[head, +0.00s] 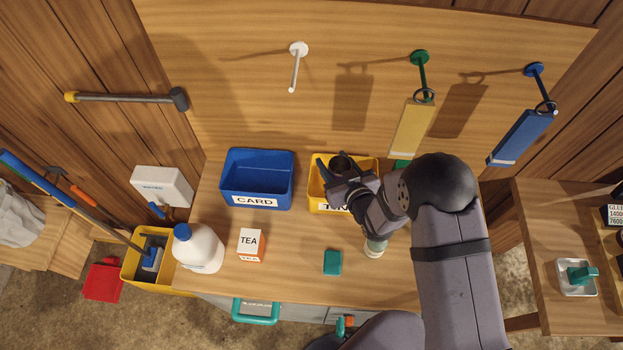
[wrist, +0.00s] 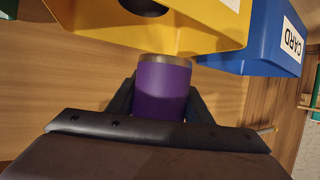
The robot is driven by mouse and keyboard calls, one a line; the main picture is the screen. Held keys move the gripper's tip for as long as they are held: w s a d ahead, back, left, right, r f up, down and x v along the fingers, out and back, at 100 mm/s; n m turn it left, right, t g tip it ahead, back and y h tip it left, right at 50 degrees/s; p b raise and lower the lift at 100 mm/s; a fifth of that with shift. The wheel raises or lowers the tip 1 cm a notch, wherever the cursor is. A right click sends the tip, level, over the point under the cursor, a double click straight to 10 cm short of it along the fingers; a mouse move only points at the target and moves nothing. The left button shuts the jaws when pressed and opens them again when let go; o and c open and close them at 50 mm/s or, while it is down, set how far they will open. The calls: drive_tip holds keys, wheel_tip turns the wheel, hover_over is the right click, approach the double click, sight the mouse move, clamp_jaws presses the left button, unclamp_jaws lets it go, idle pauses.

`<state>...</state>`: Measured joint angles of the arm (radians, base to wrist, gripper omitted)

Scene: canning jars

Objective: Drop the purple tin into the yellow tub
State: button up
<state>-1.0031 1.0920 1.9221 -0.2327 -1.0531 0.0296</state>
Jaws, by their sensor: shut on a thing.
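The purple tin (wrist: 162,90) with a metal rim is held between the two fingers of my gripper (wrist: 160,102) in the wrist view. In the head view my gripper (head: 344,174) overlaps the yellow tub (head: 317,186), and only the dark round top of the tin (head: 342,162) shows. The tub's front label is mostly hidden by my gripper. In the wrist view the yellow tub (wrist: 215,28) is just beyond the tin's rim. I cannot tell whether the tin is fully over the tub's opening.
A blue tub labelled CARD (head: 256,181) stands left of the yellow tub. A white bottle (head: 199,249), a TEA box (head: 251,243), a teal block (head: 332,262) and a pale jar (head: 375,246) stand nearer. Yellow (head: 411,128) and blue (head: 521,137) tags hang from pegs behind.

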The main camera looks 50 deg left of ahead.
sight(345, 158)
drive_tip(key=shift+w+d+r, duration=0.15)
drive_tip(key=shift+w+d, duration=0.1)
drive_tip(key=shift+w, duration=0.5)
drive_tip(key=shift+w+d+r, duration=0.1)
drive_tip(key=shift+w+d, duration=0.15)
drive_tip(key=shift+w, duration=0.5)
wheel_tip(345, 158, down, 6)
drive_tip(key=b, duration=0.4)
drive_tip(key=o, duration=1.1)
drive_tip(key=shift+w+r, duration=0.1)
drive_tip(key=shift+r, duration=0.1)
